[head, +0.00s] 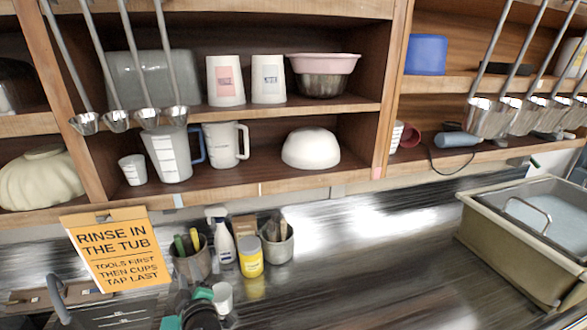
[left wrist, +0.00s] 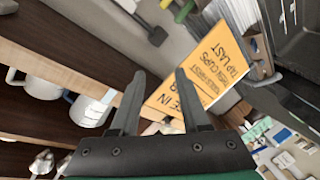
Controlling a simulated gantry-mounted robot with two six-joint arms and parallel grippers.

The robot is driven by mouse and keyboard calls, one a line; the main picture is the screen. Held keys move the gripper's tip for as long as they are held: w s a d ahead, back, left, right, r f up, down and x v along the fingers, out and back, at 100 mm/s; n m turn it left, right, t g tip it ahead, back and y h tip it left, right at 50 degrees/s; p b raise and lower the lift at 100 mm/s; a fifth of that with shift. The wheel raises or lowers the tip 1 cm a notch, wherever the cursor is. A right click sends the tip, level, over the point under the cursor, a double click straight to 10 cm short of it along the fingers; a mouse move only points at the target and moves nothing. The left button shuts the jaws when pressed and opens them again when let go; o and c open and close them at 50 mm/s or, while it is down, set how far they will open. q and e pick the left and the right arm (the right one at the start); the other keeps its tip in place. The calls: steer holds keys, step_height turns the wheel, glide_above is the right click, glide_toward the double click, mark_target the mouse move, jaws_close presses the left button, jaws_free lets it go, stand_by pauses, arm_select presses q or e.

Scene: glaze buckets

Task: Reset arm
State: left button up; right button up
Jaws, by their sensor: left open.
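My left gripper (head: 199,308) shows at the bottom of the head view, teal and black, low over the counter's front. In the left wrist view its two dark fingers (left wrist: 158,88) stand apart with nothing between them. Behind the fingers is the orange sign (left wrist: 203,70), which hangs from the shelf edge; it also shows in the head view (head: 115,250). A white cup (head: 223,295) appears just beside the gripper in the head view; I cannot tell whether they touch. My right gripper is not in view.
Shelves above hold jugs (head: 168,152), a white bowl (head: 311,148) and cups. Ladles (head: 148,117) hang at left and right. Tool pots (head: 277,243), a spray bottle (head: 221,238) and a yellow jar (head: 250,258) stand behind the gripper. A tub (head: 478,232) is at right; mid-counter is clear.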

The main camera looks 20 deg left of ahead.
arm_select(q)
steer(key=s+d+r+m+t+h+b, duration=0.15)
steer(key=d+r+t, duration=0.45)
steer(key=r, duration=0.8)
steer(key=d+r+m+t+h+b, duration=0.1)
steer(key=d+r+m+t+h, duration=0.25)
steer(key=d+r, duration=0.65)
steer(key=s+d+r+m+t+h, duration=0.4)
steer(key=s+r+m+h, duration=0.1)
steer(key=s+r+m, duration=0.3)
steer(key=s+d+r+m+t+h, duration=0.3)
steer(key=s+r+m+t+h, duration=0.15)
steer(key=s+r+m, duration=0.35)
step_height(320, 180, up, 20)
steer(key=w+p, duration=0.1)
steer(key=p, duration=1.8)
steer(key=shift+w+n+g, duration=0.15)
steer(key=shift+n+g, duration=0.15)
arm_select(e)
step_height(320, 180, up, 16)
